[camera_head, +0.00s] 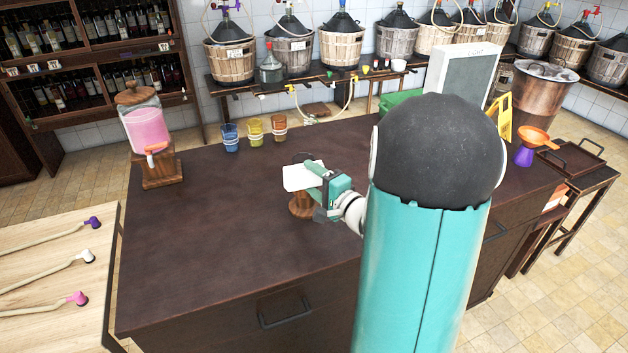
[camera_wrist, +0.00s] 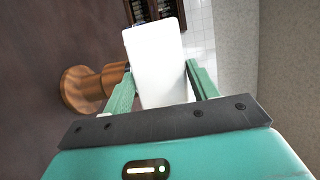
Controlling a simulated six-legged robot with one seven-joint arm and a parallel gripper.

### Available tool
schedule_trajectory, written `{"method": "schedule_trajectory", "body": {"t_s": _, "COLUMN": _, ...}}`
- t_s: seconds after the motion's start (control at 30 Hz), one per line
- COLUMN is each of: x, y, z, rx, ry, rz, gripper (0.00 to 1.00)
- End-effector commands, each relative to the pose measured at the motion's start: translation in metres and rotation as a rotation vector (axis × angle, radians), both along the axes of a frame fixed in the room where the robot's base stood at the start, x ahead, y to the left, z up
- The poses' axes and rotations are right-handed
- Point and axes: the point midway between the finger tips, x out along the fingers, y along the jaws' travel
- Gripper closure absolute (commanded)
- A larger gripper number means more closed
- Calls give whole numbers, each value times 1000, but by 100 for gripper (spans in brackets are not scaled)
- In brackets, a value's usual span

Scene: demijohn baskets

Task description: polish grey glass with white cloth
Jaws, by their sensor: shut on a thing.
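The white cloth (camera_head: 301,176) is a flat pale block at the end of my gripper (camera_head: 320,178), above the dark counter. In the wrist view the cloth (camera_wrist: 155,50) stands out from between the two green fingers of my gripper (camera_wrist: 160,78), which are shut on it. A round turned wooden stand (camera_head: 301,206) is just below the cloth; it also shows in the wrist view (camera_wrist: 84,91), left of the fingers. I cannot make out the grey glass clearly. A thin dark curved line shows just above the cloth, possibly its rim; the cloth may hide the rest.
Blue (camera_head: 229,138), yellow (camera_head: 255,133) and brown (camera_head: 279,128) glasses stand at the counter's back edge. A pink-filled dispenser (camera_head: 147,130) stands at the back left. The counter's (camera_head: 210,235) left and front are clear. A purple-and-orange funnel (camera_head: 530,147) is at the right.

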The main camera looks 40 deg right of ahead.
Motion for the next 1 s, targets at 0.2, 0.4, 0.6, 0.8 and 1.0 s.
{"method": "schedule_trajectory", "body": {"t_s": 0.2, "x": 2, "y": -1, "z": 0, "rx": 0, "ry": 0, "rz": 0, "gripper": 60}}
{"method": "schedule_trajectory", "body": {"t_s": 0.4, "x": 5, "y": -2, "z": 0, "rx": 0, "ry": 0, "rz": 0, "gripper": 60}}
{"method": "schedule_trajectory", "body": {"t_s": 0.6, "x": 8, "y": -3, "z": 0, "rx": 0, "ry": 0, "rz": 0, "gripper": 60}}
{"method": "schedule_trajectory", "body": {"t_s": 0.8, "x": 12, "y": -4, "z": 0, "rx": 0, "ry": 0, "rz": 0, "gripper": 60}}
{"method": "schedule_trajectory", "body": {"t_s": 1.0, "x": 15, "y": -5, "z": 0, "rx": 0, "ry": 0, "rz": 0, "gripper": 60}}
